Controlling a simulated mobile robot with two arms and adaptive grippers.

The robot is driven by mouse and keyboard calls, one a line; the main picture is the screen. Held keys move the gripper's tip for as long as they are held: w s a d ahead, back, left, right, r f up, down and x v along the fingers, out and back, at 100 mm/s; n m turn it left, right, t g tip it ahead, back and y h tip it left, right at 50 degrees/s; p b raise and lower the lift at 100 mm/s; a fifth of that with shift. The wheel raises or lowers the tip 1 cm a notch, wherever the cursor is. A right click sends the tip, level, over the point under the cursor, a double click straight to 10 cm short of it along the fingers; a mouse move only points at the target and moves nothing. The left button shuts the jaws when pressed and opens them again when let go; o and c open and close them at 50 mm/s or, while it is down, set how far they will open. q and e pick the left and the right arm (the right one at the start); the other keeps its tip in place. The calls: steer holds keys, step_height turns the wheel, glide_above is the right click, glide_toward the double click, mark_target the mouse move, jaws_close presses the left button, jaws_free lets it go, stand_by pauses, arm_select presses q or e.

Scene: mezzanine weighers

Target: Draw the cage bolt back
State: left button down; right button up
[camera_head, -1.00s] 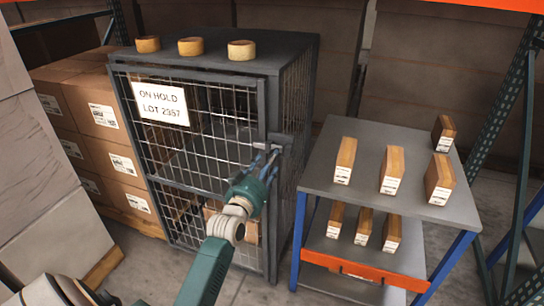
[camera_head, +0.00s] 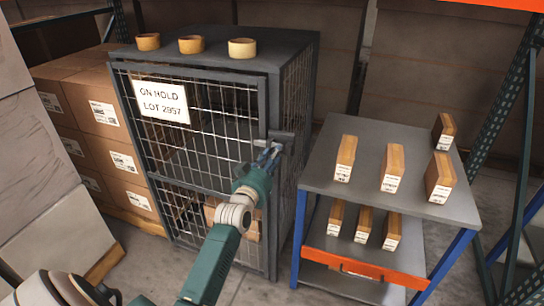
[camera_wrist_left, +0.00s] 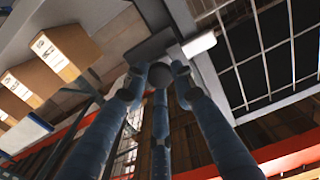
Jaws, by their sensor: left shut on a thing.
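The cage (camera_head: 271,200) is a dark grey frame with wire mesh and a closed mesh door, in the middle left of the head view. The cage bolt (camera_head: 283,136) sits at the door's right edge, about mid-height. My left gripper (camera_head: 272,150) is at the bolt, its blue fingers shut on the bolt's knob. In the left wrist view the fingers (camera_wrist_left: 160,72) close around a round grey knob (camera_wrist_left: 158,78), just below the dark bolt body (camera_wrist_left: 151,45) and a pale metal piece (camera_wrist_left: 199,44). My right gripper is not in view.
A sign (camera_head: 161,101) hangs on the door. Several wooden rings, including one (camera_head: 242,48), stand on the cage top. A grey table (camera_head: 325,160) with wooden blocks (camera_head: 392,168) stands close on the right. Cartons (camera_head: 92,110) are stacked on the left.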

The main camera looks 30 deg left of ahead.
arm_select(q)
steer(key=d, duration=0.1)
steer(key=d+p, duration=0.1)
steer(key=d, duration=0.1)
steer(key=w+d, duration=0.1)
steer(key=shift+w+d+r, duration=0.1)
steer(key=shift+d+r, duration=0.2)
steer(key=shift+d, duration=0.05)
steer(key=c, duration=1.8)
jaws_free()
steer(key=o, duration=0.4)
steer(key=shift+d, duration=0.1)
steer(key=v, duration=1.2)
steer(key=shift+d+f, duration=0.1)
steer(key=shift+f, duration=0.05)
